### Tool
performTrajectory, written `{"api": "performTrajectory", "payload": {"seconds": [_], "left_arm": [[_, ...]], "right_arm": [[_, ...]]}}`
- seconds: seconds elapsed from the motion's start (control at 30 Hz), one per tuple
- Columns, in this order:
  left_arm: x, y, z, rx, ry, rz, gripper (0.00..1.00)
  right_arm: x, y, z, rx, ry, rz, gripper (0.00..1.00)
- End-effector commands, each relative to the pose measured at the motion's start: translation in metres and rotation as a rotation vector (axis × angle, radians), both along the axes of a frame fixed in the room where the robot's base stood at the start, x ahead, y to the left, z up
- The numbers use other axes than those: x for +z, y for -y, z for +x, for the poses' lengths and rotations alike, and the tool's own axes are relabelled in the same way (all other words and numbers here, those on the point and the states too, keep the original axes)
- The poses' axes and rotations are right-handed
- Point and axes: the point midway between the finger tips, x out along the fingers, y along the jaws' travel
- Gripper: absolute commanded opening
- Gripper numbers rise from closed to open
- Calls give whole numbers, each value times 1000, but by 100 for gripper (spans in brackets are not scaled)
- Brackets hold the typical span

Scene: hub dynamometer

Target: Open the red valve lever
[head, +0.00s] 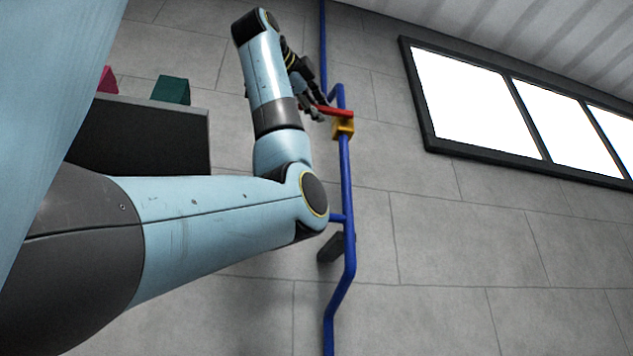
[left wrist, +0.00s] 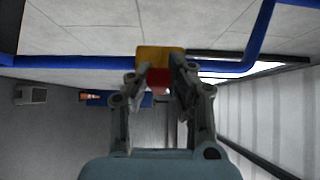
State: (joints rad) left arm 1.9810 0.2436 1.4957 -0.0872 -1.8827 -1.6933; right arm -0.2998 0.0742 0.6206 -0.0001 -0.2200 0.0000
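The red valve lever (head: 337,111) sticks out to the left from a yellow valve body (head: 343,128) on a blue pipe (head: 347,190) along the wall. It lies across the pipe's run. My left gripper (head: 316,112) is at the lever's free end. In the left wrist view, my left gripper's fingers (left wrist: 159,78) stand on both sides of the red lever (left wrist: 158,75), with little or no gap showing, and appear shut on it. The yellow valve body (left wrist: 160,58) is just beyond the fingertips. My right gripper is not in view.
A dark box or panel with a grey top edge (head: 150,135) stands at the left, with a green block (head: 171,90) and a pink block (head: 107,80) by its top. A black-framed window (head: 470,100) is on the wall at the right. Wall space beside the pipe is clear.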

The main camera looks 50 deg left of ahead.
Motion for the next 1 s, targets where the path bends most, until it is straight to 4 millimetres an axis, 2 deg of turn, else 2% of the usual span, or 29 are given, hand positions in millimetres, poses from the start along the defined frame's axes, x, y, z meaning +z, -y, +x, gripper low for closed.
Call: {"api": "performTrajectory", "payload": {"seconds": [0.03,0.1,0.57,0.77,1.0], "left_arm": [[0,0,0,0,0,0,6],[0,0,0,0,0,0,0],[-2,0,0,-1,7,-3,0],[-10,0,1,-1,64,-32,0],[-26,1,3,-1,206,-108,0]], "right_arm": [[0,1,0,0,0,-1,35],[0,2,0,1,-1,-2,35],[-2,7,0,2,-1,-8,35],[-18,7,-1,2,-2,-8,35],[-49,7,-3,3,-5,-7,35]]}}
